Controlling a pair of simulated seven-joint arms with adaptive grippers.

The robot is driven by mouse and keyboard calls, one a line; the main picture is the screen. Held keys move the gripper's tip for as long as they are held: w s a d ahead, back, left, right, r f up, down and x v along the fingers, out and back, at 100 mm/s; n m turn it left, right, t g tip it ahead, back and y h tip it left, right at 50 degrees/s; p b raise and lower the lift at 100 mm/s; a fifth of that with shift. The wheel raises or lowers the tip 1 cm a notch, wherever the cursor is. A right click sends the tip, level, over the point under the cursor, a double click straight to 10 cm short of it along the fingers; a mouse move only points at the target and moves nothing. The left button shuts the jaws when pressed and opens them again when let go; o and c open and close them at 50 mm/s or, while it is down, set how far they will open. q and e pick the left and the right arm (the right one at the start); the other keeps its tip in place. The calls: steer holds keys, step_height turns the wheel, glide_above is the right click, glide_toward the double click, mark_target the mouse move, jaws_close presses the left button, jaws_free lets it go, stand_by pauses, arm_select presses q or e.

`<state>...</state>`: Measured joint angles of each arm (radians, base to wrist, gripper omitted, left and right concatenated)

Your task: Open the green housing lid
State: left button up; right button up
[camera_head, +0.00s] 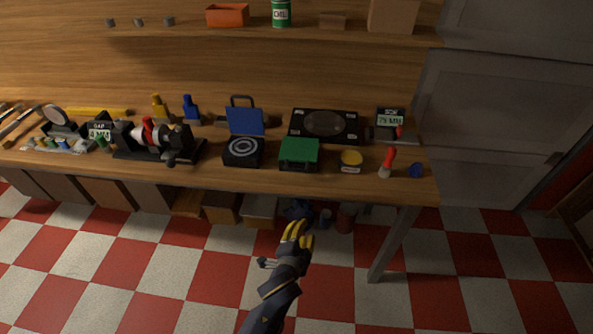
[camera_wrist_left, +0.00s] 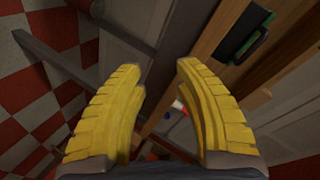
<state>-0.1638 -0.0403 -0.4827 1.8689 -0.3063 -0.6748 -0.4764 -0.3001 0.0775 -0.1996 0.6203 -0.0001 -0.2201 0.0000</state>
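The green housing lid (camera_head: 300,149) lies down over a small dark housing on the workbench (camera_head: 340,185), right of centre near its front edge. A dark block with a green edge (camera_wrist_left: 245,38) shows at the upper right of the left wrist view, probably the same housing. My left gripper (camera_head: 299,232) is in front of and below the bench edge, over the floor, apart from the housing. In the left wrist view its yellow fingers (camera_wrist_left: 161,70) are spread with nothing between them. My right gripper is not in view.
Left of the green lid stands a black housing (camera_head: 243,152) with its blue lid (camera_head: 246,122) raised. A yellow round container (camera_head: 351,159) and a red-handled tool (camera_head: 387,162) stand to the right. A black plate (camera_head: 326,125) lies behind. Bins (camera_head: 259,209) sit below the bench.

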mark_target(297, 170)
arm_select(q)
steer(key=a+r+m+t+y, duration=0.2)
steer(key=a+r+m, duration=0.1)
steer(key=r, duration=1.2)
steer(key=shift+m, duration=0.6)
steer(key=x, duration=1.1)
steer(key=a+f+x, duration=0.1)
steer(key=x, duration=0.5)
steer(key=shift+a, duration=0.1)
jaws_close()
